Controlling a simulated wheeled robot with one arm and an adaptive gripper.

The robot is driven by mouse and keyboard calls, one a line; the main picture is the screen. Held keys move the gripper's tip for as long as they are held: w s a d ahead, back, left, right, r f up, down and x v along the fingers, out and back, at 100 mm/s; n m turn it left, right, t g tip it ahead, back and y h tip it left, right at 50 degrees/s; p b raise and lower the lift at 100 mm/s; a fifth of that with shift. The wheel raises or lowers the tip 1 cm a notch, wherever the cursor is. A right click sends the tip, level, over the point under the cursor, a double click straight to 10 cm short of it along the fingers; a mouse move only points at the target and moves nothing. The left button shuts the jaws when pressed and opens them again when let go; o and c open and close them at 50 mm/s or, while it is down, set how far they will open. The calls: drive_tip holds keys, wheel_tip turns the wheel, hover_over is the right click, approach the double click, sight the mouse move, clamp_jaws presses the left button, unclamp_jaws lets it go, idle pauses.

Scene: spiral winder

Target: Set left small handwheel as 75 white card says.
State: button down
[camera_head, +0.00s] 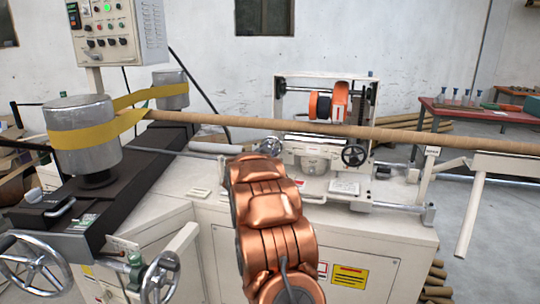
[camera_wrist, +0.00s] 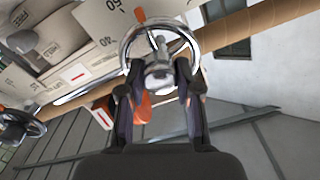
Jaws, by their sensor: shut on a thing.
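The left small handwheel is a chrome wheel with a round hub. It shows in the wrist view (camera_wrist: 160,56), and partly in the head view (camera_head: 270,146) just beyond the end of my arm. My gripper (camera_wrist: 160,72) is shut on its hub, one finger on each side. I cannot read a 75 in either view. In the head view my arm hides the gripper.
A second small handwheel (camera_head: 354,156) stands to the right, with an orange part (camera_head: 340,98) above. A long brown tube (camera_head: 390,133) crosses above the machine. Larger handwheels (camera_head: 35,262) are at front left. A red table (camera_head: 470,112) stands at right.

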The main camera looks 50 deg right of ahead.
drive_tip(key=m+b, duration=0.4)
drive_tip(key=shift+w+a+f, duration=0.1)
drive_tip(key=shift+a+f, duration=0.05)
drive_tip(key=shift+f, duration=0.25)
drive_tip(key=m+b, duration=0.3)
drive_tip(key=shift+r+m+b, duration=0.1)
drive_tip(key=shift+m+b, duration=0.85)
drive_tip(key=shift+m, duration=0.85)
drive_tip(key=c, duration=0.8)
unclamp_jaws()
drive_tip(key=shift+r, duration=0.15)
drive_tip(key=shift+s, duration=0.2)
drive_tip(key=shift+v, duration=5.85)
